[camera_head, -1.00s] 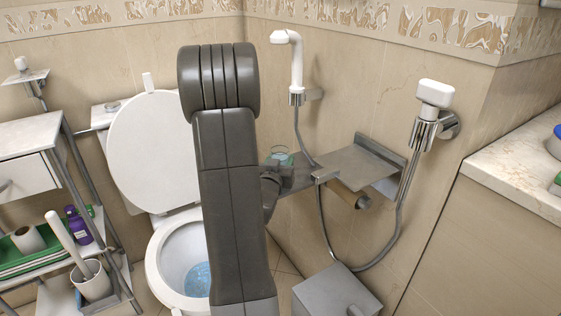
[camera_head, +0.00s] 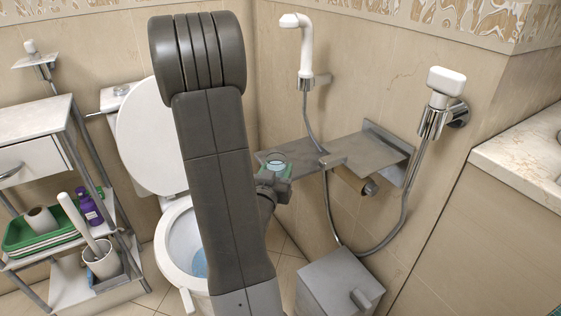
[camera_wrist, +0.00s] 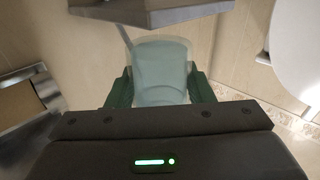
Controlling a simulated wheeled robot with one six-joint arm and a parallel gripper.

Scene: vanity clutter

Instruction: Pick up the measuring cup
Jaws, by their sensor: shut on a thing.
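The measuring cup is a small translucent, pale blue-green cup (camera_head: 276,163). In the head view it is at the left end of the grey wall shelf, just right of my arm. In the wrist view the cup (camera_wrist: 160,72) is in the middle, its sides between my green finger pads. My gripper (camera_wrist: 160,90) is shut on it; in the head view my gripper (camera_head: 275,178) is partly hidden behind my arm. The shelf's edge shows close by the cup in the wrist view. I cannot tell whether the cup touches the shelf.
The grey metal shelf (camera_head: 343,146) has a paper roll holder (camera_head: 354,183) beneath it. A hand shower (camera_head: 305,50) and its hose hang close behind. A second sprayer (camera_head: 440,90) is to the right. The toilet (camera_head: 150,140) is left, a grey bin (camera_head: 335,283) below.

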